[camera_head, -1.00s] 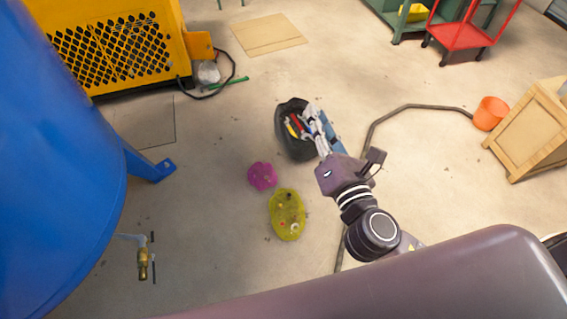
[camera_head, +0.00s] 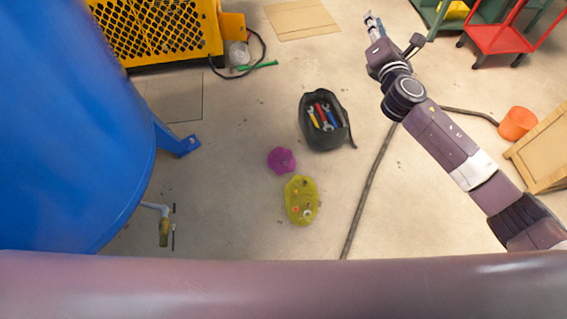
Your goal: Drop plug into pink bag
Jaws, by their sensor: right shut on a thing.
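The pink bag (camera_head: 281,160) is a small crumpled magenta shape on the floor near the middle, just above and left of a yellow-green bag. My right gripper (camera_head: 371,20) is at the top of the view, well above and right of the pink bag in the picture. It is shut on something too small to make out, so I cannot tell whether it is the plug. I see no plug elsewhere. My left gripper is not in view.
The yellow-green bag (camera_head: 301,201) holds small parts. A black bag (camera_head: 326,121) holds several tools. A blue tank (camera_head: 75,130) with a brass tap (camera_head: 164,232) stands left. A dark hose (camera_head: 371,185) crosses the floor. An orange bucket (camera_head: 517,123) stands right.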

